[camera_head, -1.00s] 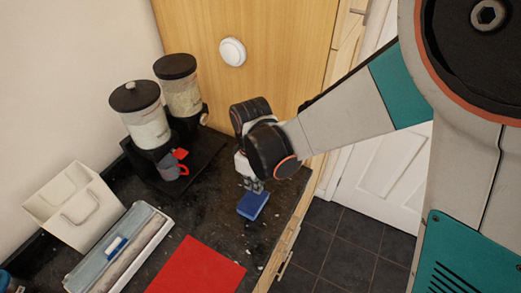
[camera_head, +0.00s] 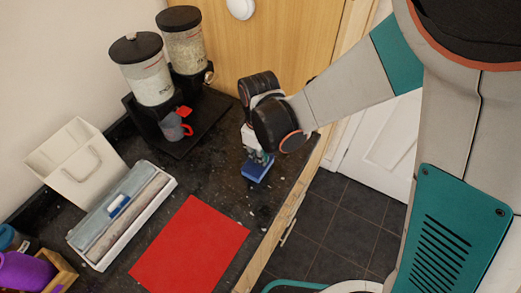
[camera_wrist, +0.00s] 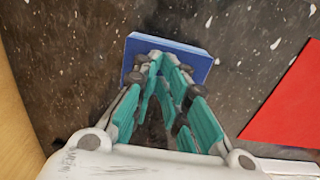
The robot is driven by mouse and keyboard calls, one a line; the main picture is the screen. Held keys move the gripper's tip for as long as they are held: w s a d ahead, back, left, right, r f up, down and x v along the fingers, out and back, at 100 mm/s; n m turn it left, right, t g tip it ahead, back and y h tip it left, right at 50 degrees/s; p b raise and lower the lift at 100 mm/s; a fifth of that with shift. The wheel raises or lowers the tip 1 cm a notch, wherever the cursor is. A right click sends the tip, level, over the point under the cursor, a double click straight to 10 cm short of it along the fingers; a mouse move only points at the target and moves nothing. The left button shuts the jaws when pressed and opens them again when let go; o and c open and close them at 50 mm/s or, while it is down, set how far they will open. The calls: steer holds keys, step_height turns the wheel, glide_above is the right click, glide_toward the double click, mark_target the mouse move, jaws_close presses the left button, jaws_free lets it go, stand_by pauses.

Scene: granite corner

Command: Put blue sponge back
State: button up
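The blue sponge (camera_head: 257,172) lies on the dark speckled counter, near its right edge, just beyond the red mat. My gripper (camera_head: 262,158) points down at the sponge, with its fingertips at or just above it. In the wrist view the sponge (camera_wrist: 195,62) is a blue block beyond the fingers, and the teal fingers of my gripper (camera_wrist: 165,68) overlap its near edge. The fingers converge towards their tips. I cannot tell whether they touch or grip the sponge.
A red mat (camera_head: 190,247) lies in front of the sponge. A white tray with a grey-blue lid (camera_head: 122,213), a cream container (camera_head: 75,160) and a purple item (camera_head: 22,272) are at left. Cereal dispensers (camera_head: 143,70) with a grey cup (camera_head: 172,128) stand behind. Floor drops off at right.

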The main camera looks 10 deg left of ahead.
steer(key=o, duration=0.8)
steer(key=shift+f, duration=0.35)
steer(key=o, duration=0.9)
steer(key=shift+w+r, duration=0.1)
steer(key=shift+c, duration=0.2)
step_height(320, 180, up, 12)
steer(key=p, duration=0.8)
